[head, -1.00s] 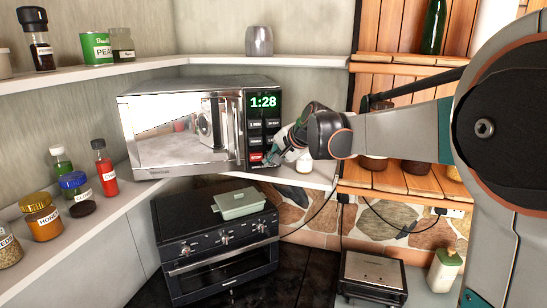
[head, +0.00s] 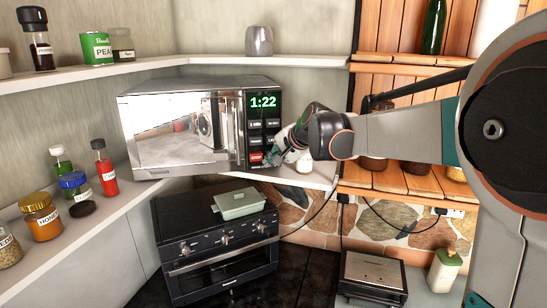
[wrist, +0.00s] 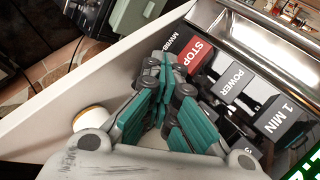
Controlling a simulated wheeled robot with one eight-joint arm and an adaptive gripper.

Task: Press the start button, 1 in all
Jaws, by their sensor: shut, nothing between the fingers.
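The microwave (head: 180,130) stands on the shelf, its door shut and its green display (head: 263,102) reading 1:22. The red STOP button (head: 256,157) is at the bottom left of its keypad; it also shows in the wrist view (wrist: 195,55). The POWER (wrist: 233,83) and 1 MIN (wrist: 281,117) buttons are readable in the wrist view. No button labelled start is readable; part of the keypad is hidden behind my fingers. My gripper (head: 272,157) is shut and empty, its fingertips (wrist: 160,64) close to the keypad's lower part beside STOP. I cannot tell whether they touch it.
A white-lidded jar (wrist: 91,118) stands on the shelf close to my gripper. Below is a black oven (head: 222,250) with a green dish (head: 239,204) on top. Spice jars line the left shelves. A grey canister (head: 259,41) stands above the microwave.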

